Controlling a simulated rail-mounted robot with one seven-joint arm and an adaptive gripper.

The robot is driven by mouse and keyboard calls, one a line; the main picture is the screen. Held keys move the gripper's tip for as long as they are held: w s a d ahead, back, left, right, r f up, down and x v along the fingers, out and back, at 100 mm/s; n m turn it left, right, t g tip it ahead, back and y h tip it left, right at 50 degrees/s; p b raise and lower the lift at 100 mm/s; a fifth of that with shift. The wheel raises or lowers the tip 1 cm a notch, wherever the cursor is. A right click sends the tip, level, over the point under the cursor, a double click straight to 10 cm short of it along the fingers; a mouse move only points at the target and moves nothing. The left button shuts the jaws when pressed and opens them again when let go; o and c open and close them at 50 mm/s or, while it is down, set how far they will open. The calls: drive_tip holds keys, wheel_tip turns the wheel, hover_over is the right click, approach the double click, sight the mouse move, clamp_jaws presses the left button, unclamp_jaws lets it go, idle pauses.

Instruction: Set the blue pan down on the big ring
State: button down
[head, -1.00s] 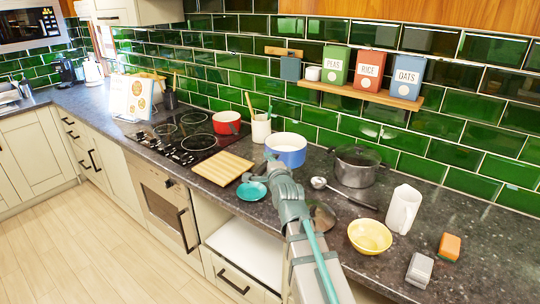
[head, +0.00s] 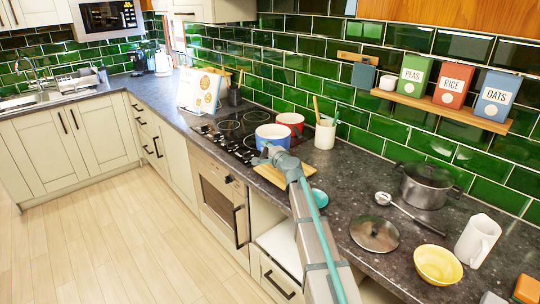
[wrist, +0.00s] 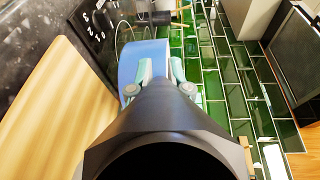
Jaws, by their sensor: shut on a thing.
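The blue pan (head: 273,136), white inside, is held upright at the right side of the black hob (head: 224,142). It also shows in the wrist view (wrist: 128,65), just beyond the fingers. My gripper (head: 268,155) is shut on the pan at its near side; the grip itself is small and partly hidden. Several rings show on the hob, among them one left of the pan (head: 229,125). The pan and arm hide part of the hob, and I cannot tell which ring is the big one. I cannot tell how high the pan is above the surface.
A red pot (head: 291,121) stands close behind the pan. A wooden board (head: 266,174) lies under my arm, right of the hob. A utensil jar (head: 325,134) and a recipe stand (head: 199,91) flank the hob. Lid (head: 374,234), steel pot (head: 427,186) and yellow bowl (head: 438,264) are farther right.

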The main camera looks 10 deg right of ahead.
sight(259, 128)
drive_tip(key=w+n+y, duration=0.1)
drive_tip(key=w, duration=0.4)
drive_tip(key=w+n+g+y, duration=0.1)
drive_tip(key=w+y, duration=0.1)
drive_tip(key=w, duration=0.4)
drive_tip(key=w+d+n+g+y+p, duration=0.1)
drive_tip(key=w, duration=0.5)
drive_tip(key=shift+w+r, duration=0.15)
drive_tip(key=shift+r, duration=0.05)
drive_tip(key=shift+f+b, duration=0.15)
drive_tip(key=shift+b, duration=0.45)
drive_tip(key=shift+f+b, duration=0.2)
drive_tip(key=shift+b, duration=0.1)
wheel_tip(259, 128, down, 6)
drive_tip(key=b, duration=0.5)
drive_tip(key=shift+b, duration=0.4)
drive_tip(key=shift+f, duration=0.15)
drive_tip(key=c, duration=1)
unclamp_jaws()
drive_tip(key=shift+f, duration=0.1)
